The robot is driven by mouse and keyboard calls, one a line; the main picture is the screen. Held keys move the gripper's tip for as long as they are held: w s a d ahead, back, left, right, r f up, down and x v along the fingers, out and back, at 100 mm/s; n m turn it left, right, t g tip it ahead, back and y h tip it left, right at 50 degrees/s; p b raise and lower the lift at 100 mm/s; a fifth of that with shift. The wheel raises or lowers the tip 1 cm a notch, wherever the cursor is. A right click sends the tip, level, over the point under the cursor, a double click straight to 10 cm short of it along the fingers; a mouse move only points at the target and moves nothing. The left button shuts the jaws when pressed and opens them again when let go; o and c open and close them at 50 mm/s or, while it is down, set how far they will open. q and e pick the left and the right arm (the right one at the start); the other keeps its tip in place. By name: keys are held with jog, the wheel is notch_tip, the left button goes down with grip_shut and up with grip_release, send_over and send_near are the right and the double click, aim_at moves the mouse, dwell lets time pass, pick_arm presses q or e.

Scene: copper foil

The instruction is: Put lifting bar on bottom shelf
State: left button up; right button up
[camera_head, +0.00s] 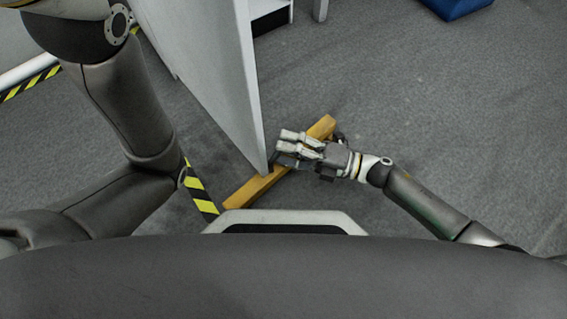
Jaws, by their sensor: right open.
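The lifting bar, a long yellow-orange beam (246,192), lies at a slant low in the head view, close to the grey floor. Its upper right end shows past my right gripper, and its middle is hidden behind the gripper. My right gripper (283,148) is open and over the bar; I cannot tell whether it touches it. A white shelf unit (215,75) stands at top centre, and its near lower corner meets the bar in the picture. The bottom shelf cannot be made out clearly. My left arm is at the left, but its gripper is not in view.
Yellow and black striped tape (201,195) marks the floor left of the bar, with more at the far left. A blue object (455,8) is at the top right edge. The grey floor on the right is clear.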

grip_shut()
dwell(0.3)
jog(key=shift+w+r, duration=0.1)
jog(key=shift+r, duration=0.2)
